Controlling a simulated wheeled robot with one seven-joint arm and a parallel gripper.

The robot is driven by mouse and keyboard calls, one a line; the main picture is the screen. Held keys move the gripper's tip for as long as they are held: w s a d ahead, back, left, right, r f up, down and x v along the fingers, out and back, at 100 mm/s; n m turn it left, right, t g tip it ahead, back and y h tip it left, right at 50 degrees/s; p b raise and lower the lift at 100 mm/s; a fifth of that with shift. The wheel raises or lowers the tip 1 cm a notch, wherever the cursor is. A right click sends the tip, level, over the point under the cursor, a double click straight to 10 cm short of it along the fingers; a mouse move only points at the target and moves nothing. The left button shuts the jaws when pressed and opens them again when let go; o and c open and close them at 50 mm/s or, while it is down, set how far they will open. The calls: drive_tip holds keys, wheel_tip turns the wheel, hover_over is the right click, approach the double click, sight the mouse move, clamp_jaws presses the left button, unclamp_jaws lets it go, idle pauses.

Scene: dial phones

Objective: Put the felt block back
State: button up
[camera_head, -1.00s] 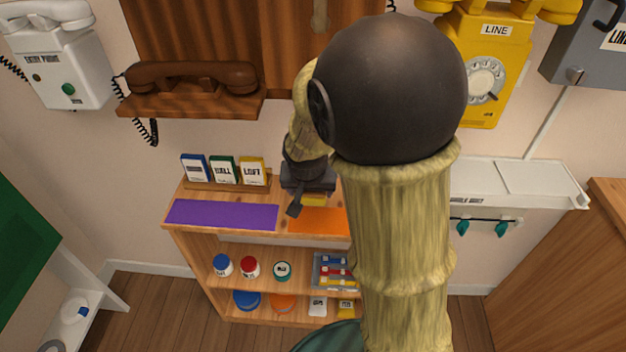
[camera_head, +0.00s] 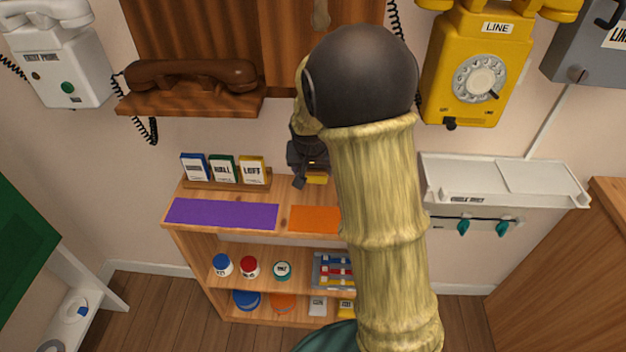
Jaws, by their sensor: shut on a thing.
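My gripper (camera_head: 308,180) is above the back of the wooden shelf's top (camera_head: 285,190), right of the three small cards. It is shut on a small yellow block (camera_head: 317,179), of which only a part shows under the dark jaws. The block looks apart from the shelf top, but the exact height is hard to tell. I cannot tell its material; it may be the felt block. My arm hides the right end of the shelf.
A purple mat (camera_head: 222,214) and an orange mat (camera_head: 314,219) lie on the shelf top. Three cards (camera_head: 223,169) stand behind. A brown phone (camera_head: 190,77), a yellow dial phone (camera_head: 475,75) and a white tray (camera_head: 500,180) are on the wall. Lower shelves hold jars (camera_head: 249,266).

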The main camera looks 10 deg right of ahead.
sight(313, 190)
drive_tip(key=shift+w+f+b, duration=0.2)
drive_tip(key=shift+f+b, duration=0.2)
drive_tip(key=shift+f, duration=1.85)
drive_tip(key=shift+f, duration=0.25)
drive_tip(key=o, duration=1)
drive_tip(key=shift+c, duration=0.2)
drive_tip(key=shift+b, duration=0.3)
drive_tip(key=d+p+v, duration=0.1)
drive_tip(key=p+v, duration=0.1)
drive_tip(key=v, duration=1)
drive_tip(key=shift+s+p, duration=0.2)
drive_tip(key=shift+p, duration=0.2)
drive_tip(key=shift+s, duration=0.1)
